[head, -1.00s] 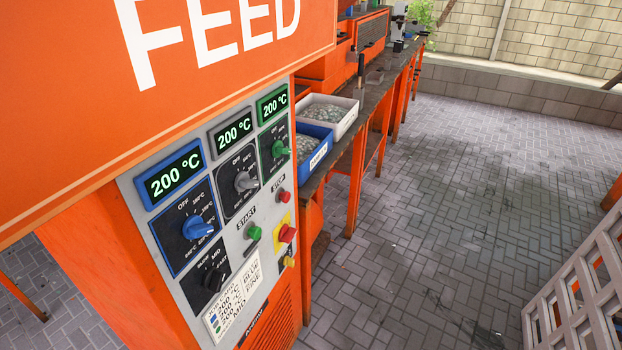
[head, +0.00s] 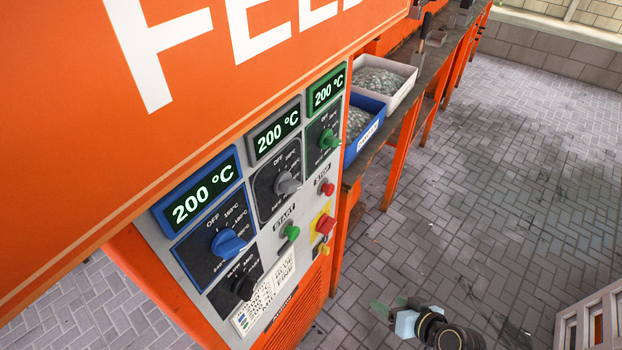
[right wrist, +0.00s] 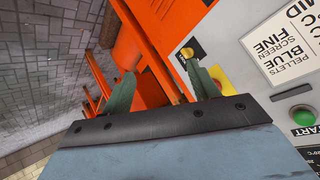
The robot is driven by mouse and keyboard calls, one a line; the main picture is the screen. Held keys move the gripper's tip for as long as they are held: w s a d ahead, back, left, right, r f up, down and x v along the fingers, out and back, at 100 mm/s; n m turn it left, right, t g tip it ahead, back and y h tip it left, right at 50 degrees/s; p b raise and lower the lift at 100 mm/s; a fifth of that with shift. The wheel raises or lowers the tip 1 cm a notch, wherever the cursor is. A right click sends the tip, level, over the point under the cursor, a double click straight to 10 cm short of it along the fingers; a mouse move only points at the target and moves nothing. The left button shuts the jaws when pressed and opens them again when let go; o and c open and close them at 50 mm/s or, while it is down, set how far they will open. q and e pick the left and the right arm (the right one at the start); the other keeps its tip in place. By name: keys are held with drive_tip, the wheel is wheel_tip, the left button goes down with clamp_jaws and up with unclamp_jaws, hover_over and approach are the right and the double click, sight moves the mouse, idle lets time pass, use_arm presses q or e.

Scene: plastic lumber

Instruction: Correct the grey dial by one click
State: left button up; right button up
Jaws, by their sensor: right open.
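The grey dial (head: 287,184) sits on a dark plate in the middle of the control panel, below a display (head: 277,134) reading 200 °C. A blue dial (head: 228,243) is to its left and a green dial (head: 329,139) to its right, each under a display reading 200 °C. My right gripper (head: 388,309) is low at the bottom of the head view, to the right of the panel and apart from it. In the right wrist view its two green fingers (right wrist: 160,92) are spread with nothing between them. My left gripper is not in view.
A green start button (head: 290,232), a red stop button (head: 327,188), a red knob on yellow (head: 325,224), a black dial (head: 244,287) and a job card (head: 264,297) share the panel. A blue bin (head: 371,126) stands beyond it.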

sight(296, 188)
drive_tip(key=a+r+n+t+y+p, duration=0.1)
drive_tip(key=a+r+y, duration=0.25)
drive_tip(key=r, duration=0.75)
drive_tip(key=a+r+n+y, duration=0.2)
drive_tip(key=a+r+y, duration=0.15)
drive_tip(key=r, duration=0.75)
drive_tip(key=a+r+n+t+y+p, duration=0.1)
drive_tip(key=a+r+y, duration=0.25)
drive_tip(key=r, duration=0.85)
drive_tip(key=shift+h, duration=0.45)
drive_tip(key=p+x, duration=0.1)
drive_tip(key=x, duration=0.2)
drive_tip(key=p+x, duration=0.1)
drive_tip(key=x, duration=0.3)
drive_tip(key=p+x, duration=0.2)
drive_tip(key=x, duration=0.2)
drive_tip(key=shift+w+a+f, duration=0.15)
drive_tip(key=shift+w+f, duration=0.1)
drive_tip(key=shift+f, duration=0.1)
drive_tip(key=shift+x, duration=0.75)
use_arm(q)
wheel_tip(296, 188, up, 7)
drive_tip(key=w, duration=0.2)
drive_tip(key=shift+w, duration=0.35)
use_arm(e)
drive_tip(key=shift+f, duration=0.15)
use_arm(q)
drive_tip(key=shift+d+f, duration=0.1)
use_arm(e)
drive_tip(key=c, duration=1)
